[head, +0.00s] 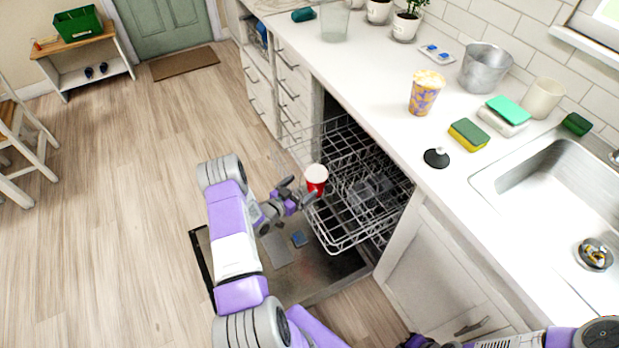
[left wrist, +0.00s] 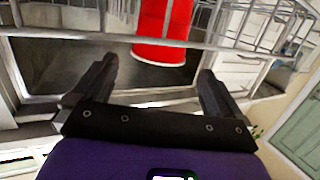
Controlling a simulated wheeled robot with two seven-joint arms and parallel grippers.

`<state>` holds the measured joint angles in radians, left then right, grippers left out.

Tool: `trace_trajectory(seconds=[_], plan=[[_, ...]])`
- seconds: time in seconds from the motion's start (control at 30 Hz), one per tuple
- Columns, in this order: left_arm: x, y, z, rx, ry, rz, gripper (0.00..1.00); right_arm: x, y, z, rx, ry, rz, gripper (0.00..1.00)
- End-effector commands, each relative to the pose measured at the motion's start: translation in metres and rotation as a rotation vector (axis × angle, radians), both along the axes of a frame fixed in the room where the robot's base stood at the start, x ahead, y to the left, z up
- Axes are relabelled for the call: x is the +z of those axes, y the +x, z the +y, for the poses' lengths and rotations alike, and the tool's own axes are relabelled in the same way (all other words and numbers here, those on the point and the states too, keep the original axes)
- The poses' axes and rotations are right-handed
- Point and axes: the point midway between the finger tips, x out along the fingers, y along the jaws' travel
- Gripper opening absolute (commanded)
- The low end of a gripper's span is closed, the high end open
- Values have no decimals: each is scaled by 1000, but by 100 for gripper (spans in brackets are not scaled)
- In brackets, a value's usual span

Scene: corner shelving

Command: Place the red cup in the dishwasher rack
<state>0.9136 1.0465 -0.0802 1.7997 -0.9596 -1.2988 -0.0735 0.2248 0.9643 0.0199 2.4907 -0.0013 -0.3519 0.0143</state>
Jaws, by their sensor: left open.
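The red cup (head: 317,187), with a white inside, is at the left front part of the pulled-out dishwasher rack (head: 343,240), its mouth up. In the left wrist view the cup (left wrist: 163,30) is just beyond the fingertips, among the rack's wires (left wrist: 235,45). I cannot tell whether its base rests on the rack. My left gripper (head: 298,193) is open beside the cup, and its spread fingers (left wrist: 157,80) have nothing between them. A dark part of what seems my right gripper (head: 420,341) shows at the bottom edge, its jaws unclear.
The dishwasher door (head: 325,275) lies open below the rack. The white counter (head: 385,125) holds a patterned cup (head: 423,95), a metal bucket (head: 485,70), sponges (head: 468,135) and a black stopper (head: 436,158). The sink (head: 550,185) is at right.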

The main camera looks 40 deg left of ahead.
Motion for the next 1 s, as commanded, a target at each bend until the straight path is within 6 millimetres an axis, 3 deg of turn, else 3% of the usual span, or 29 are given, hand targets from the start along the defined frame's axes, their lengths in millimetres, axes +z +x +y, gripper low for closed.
trace_trajectory(seconds=[0.1, 0.3, 1.0], plan=[[5, -21, 1, 2, -2, 2, 100, 8, 0, 0, 0, 0, 0, 0], [6, -37, 0, 0, 0, 1, 100, 11, 0, 0, 0, 0, 0, 0], [5, -39, 0, 0, 0, 0, 100, 11, 0, 0, 0, 0, 0, 0]])
